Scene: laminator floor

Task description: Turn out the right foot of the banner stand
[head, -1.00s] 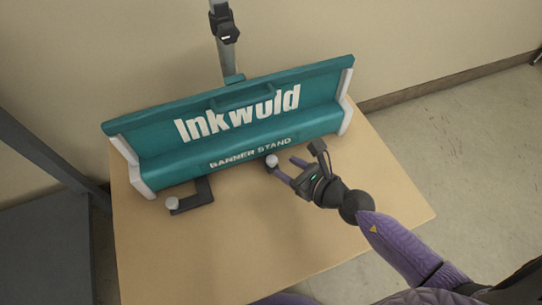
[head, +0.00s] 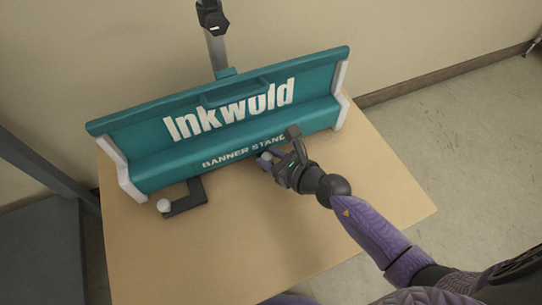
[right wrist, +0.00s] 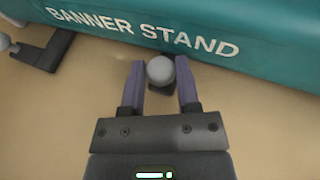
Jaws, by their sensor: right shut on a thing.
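The teal banner stand (head: 222,122), with white end caps, sits on the wooden table. Its right foot (right wrist: 168,88) is mostly hidden under the front edge; its round grey knob (right wrist: 160,70) shows in the right wrist view. My right gripper (head: 268,158) is at the front of the stand, its two purple fingers on either side of that knob, shut on it. The fingers also show in the right wrist view (right wrist: 159,85). The left foot (head: 188,200), a dark L-shaped bar with a pale knob (head: 163,205), sticks out in front. My left gripper is not in view.
The wooden tabletop (head: 250,235) is bare in front of the stand and to its right. A dark grey frame (head: 45,160) stands at the left.

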